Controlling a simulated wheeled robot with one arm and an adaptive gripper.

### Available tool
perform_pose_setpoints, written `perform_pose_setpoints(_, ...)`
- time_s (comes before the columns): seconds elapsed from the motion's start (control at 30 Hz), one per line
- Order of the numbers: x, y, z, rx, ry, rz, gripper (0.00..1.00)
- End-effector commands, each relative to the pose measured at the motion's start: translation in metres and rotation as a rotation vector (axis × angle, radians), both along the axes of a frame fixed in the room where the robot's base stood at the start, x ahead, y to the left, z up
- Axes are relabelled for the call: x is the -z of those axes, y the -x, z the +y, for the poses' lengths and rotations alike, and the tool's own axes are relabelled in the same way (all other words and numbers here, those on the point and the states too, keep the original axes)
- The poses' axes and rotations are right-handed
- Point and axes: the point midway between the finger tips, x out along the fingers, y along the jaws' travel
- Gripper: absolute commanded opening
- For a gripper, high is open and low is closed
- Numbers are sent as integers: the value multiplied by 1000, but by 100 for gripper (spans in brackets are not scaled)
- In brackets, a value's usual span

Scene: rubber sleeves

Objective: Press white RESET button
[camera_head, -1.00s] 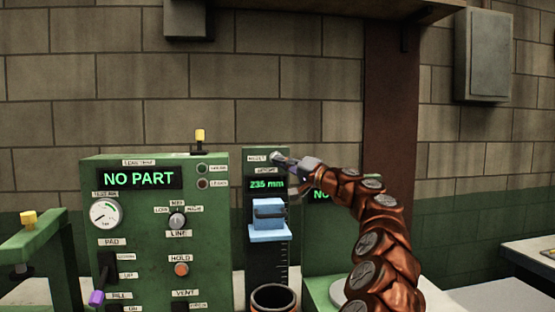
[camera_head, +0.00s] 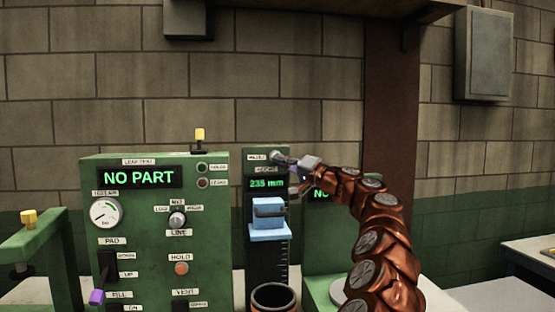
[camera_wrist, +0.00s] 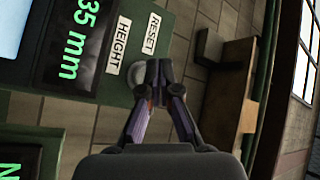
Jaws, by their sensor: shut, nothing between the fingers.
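The white RESET button (camera_wrist: 141,72) is a pale round knob beside the RESET label (camera_wrist: 151,33) on the green height gauge. In the wrist view it lies just left of my fingertips and is partly hidden by them. My gripper (camera_wrist: 158,70) is shut and empty, its two dark fingers together at the tips. The gauge display (camera_head: 267,184) reads 235 mm.
A blue slide block (camera_head: 267,213) sits on the gauge column below the display. The green leak-test panel (camera_head: 140,240), showing NO PART, stands to the left. Another green box (camera_head: 322,237) stands behind my arm. A dark cup (camera_head: 273,297) is in front.

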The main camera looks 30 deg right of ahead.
Motion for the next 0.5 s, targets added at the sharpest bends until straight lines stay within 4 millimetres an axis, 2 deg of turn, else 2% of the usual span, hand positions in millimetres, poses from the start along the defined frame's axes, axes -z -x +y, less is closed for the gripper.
perform_pose_setpoints(0.5, -1, -9, -4, 1, -1, 1, 0)
